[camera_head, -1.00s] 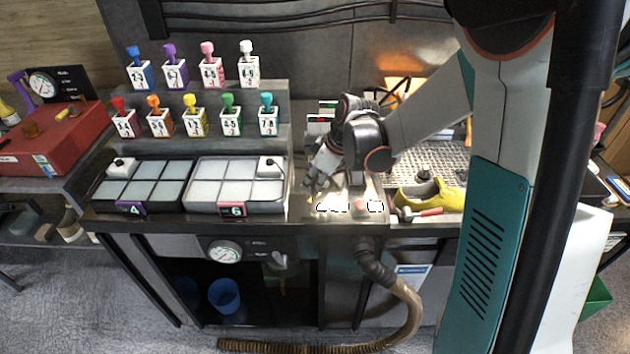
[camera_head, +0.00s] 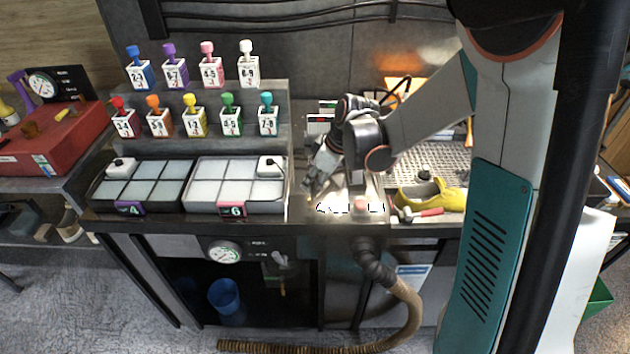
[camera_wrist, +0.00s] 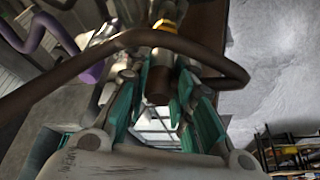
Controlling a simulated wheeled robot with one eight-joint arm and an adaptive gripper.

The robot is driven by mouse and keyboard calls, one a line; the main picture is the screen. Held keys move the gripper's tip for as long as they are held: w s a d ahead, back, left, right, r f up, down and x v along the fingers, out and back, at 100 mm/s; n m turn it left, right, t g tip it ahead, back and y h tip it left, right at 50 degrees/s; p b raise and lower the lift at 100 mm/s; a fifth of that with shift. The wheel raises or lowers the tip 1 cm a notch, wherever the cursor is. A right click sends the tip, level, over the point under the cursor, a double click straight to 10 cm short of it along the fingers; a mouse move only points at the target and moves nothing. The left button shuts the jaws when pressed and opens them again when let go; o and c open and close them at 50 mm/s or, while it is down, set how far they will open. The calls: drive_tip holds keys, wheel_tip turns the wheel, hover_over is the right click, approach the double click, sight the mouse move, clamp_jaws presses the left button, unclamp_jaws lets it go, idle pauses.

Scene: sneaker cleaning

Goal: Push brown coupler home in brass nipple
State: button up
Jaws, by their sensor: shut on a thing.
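The brown coupler (camera_wrist: 158,86) is a short dark brown cylinder in the wrist view. My gripper (camera_wrist: 162,100) is shut on it, with teal finger pads on both sides. A dark brown hose (camera_wrist: 90,68) arches across the view in front of it. A brass-yellow ring (camera_wrist: 165,25) shows just beyond the coupler, apparently on the nipple's fitting. The hose hides part of the space between them, so I cannot tell how deep the coupler sits. In the head view my gripper (camera_head: 312,184) is low over the bench, right of the grey trays; the coupler is too small to make out.
A yellow shoe (camera_head: 430,194) and a red-handled tool (camera_head: 425,213) lie to the right. A purple hose (camera_wrist: 60,35) shows in the wrist view.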

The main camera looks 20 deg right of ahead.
drive_tip(key=shift+f+b, duration=1.5)
drive_tip(key=shift+f, duration=0.3)
drive_tip(key=o, duration=1.1)
drive_tip(key=shift+r, duration=0.1)
drive_tip(key=v, duration=1.2)
drive_tip(key=shift+a, duration=0.1)
drive_tip(key=s+a+r+m+t+h, duration=0.1)
drive_tip(key=s+m, duration=0.2)
drive_tip(key=s, duration=0.3)
drive_tip(key=s+a+r+m+t+h, duration=0.1)
drive_tip(key=s+m, duration=0.2)
drive_tip(key=s, duration=0.4)
drive_tip(key=s+a+r+m+t+h, duration=0.1)
drive_tip(key=s+m+t, duration=0.1)
drive_tip(key=s, duration=0.4)
drive_tip(key=shift+s+a+r+m, duration=0.2)
drive_tip(key=shift+s+r+m, duration=0.15)
drive_tip(key=shift+m, duration=0.15)
